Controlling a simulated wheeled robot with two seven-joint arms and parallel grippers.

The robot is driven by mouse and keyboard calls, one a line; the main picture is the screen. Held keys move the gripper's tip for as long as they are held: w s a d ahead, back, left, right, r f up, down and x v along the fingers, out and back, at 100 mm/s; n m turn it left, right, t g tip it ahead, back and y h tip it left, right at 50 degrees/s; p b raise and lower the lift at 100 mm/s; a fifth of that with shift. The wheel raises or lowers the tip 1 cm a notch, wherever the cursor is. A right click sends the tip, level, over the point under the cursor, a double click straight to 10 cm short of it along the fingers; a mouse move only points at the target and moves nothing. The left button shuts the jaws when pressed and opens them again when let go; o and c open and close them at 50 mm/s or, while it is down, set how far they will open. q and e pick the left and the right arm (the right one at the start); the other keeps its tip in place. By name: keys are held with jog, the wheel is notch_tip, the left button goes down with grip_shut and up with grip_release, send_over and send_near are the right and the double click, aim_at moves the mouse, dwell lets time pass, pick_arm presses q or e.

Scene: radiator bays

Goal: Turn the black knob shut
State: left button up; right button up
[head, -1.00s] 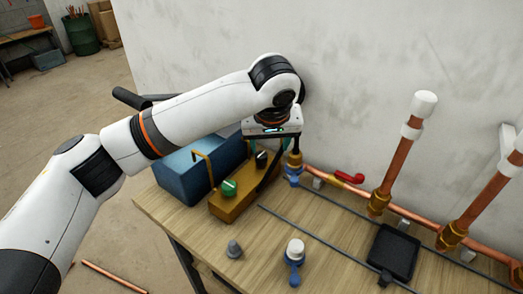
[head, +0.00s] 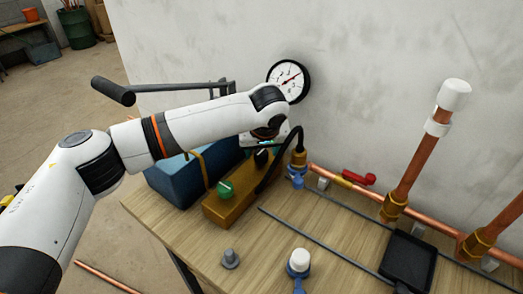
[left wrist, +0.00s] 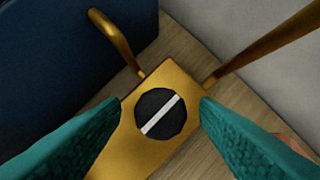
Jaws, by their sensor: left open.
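The black knob (head: 261,158) sits on the far end of a brass block (head: 238,200), just below my left gripper in the head view. In the left wrist view the black knob (left wrist: 160,113) is round, with a white line slanting from lower left to upper right. My left gripper (left wrist: 160,101) is open, its teal fingers on either side of the knob with gaps showing. In the head view the left gripper (head: 264,150) is mostly hidden by its own wrist. A green knob (head: 225,188) sits on the block's near end. My right gripper is not in view.
A blue box (head: 172,185) stands left of the block. A brass pipe handle (head: 202,165) rises beside it. A black hose (head: 279,170) runs close on the right. A pressure gauge (head: 289,80) is behind on the wall. Copper pipes (head: 345,180) run to the right.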

pick_arm(q)
jog(key=shift+w+f, duration=0.2)
jog(key=shift+f, duration=0.25)
jog(key=shift+c, duration=0.5)
